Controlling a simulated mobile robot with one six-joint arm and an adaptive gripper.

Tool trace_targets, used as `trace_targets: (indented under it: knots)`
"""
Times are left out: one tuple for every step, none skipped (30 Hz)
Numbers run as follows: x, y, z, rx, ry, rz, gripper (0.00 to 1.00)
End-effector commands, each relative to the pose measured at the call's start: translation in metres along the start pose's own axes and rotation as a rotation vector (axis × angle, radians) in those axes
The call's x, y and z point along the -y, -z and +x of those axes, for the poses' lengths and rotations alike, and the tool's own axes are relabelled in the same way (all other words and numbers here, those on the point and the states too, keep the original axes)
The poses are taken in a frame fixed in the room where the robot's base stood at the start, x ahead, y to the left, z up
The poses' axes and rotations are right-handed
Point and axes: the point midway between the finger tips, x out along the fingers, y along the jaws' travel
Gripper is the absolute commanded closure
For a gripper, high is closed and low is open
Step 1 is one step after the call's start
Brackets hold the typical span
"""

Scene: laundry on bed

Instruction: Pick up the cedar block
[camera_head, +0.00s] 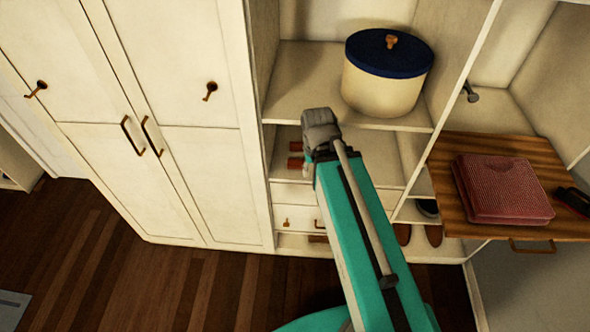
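Another small brown piece (318,239) shows low down, below the drawers, partly hidden by my arm. My teal arm reaches up across the shelves and ends in a grey joint beside the two pieces. My gripper's fingers do not show.
A cream round box (383,88) with a blue lid stands on the shelf above. A red folded item (503,190) lies on a wooden pull-out board (450,205) at the right. Brown shoes (434,236) sit below.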

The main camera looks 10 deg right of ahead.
Motion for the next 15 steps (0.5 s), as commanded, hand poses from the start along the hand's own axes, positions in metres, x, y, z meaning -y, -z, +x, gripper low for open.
trace_targets:
  knots:
    - [0.0,0.0,0.01,0.0,0.0,0.0,0.48]
    - [0.0,0.0,0.014,0.0,0.0,0.0,0.48]
    - [0.0,0.0,0.019,0.0,0.0,0.0,0.48]
    - [0.0,0.0,0.022,0.0,0.0,0.0,0.48]
    - [0.0,0.0,0.024,0.0,0.0,0.0,0.48]
    - [0.0,0.0,0.027,0.0,0.0,0.0,0.48]
    - [0.0,0.0,0.029,0.0,0.0,0.0,0.48]
    - [0.0,0.0,0.031,0.0,0.0,0.0,0.48]
    - [0.0,0.0,0.032,0.0,0.0,0.0,0.48]
    - [0.0,0.0,0.033,0.0,0.0,0.0,0.48]
    - [0.0,0.0,0.033,0.0,0.0,0.0,0.48]
    - [0.0,0.0,0.033,0.0,0.0,0.0,0.48]
    - [0.0,0.0,0.033,0.0,0.0,0.0,0.48]
    - [0.0,0.0,0.033,0.0,0.0,0.0,0.48]
    - [0.0,0.0,0.033,0.0,0.0,0.0,0.48]
